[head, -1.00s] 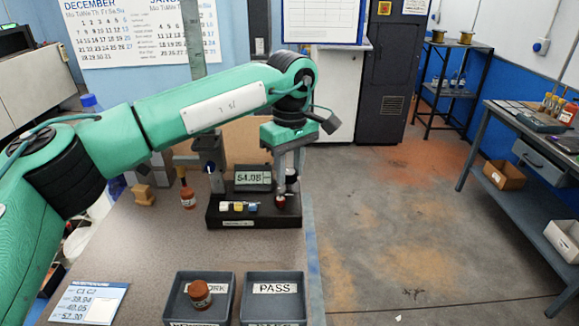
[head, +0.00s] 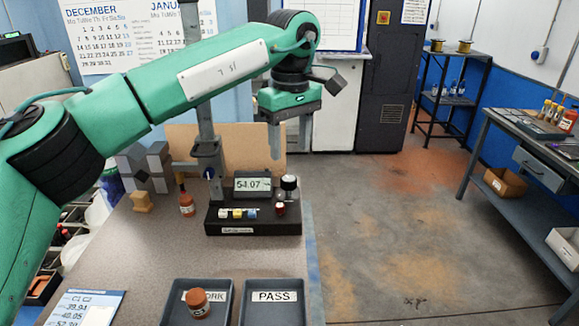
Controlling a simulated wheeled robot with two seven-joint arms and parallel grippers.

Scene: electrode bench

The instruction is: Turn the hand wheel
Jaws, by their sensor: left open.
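A grey upright post (head: 205,120) stands behind the meter and carries a grey bracket (head: 207,150). A small dark round knob (head: 208,173) shows on the lower bracket; I cannot tell for sure whether it is the hand wheel. My left gripper (head: 290,150) points down, open and empty, in the air above and behind the right end of the black meter base (head: 255,222). It is to the right of the post and apart from it. The meter display (head: 253,184) reads about 54.07. My right gripper is not in view.
A brown bottle (head: 187,202), a wooden block (head: 142,202) and grey blocks (head: 145,165) are to the left. Two trays, one labelled PASS (head: 274,310), lie in front.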

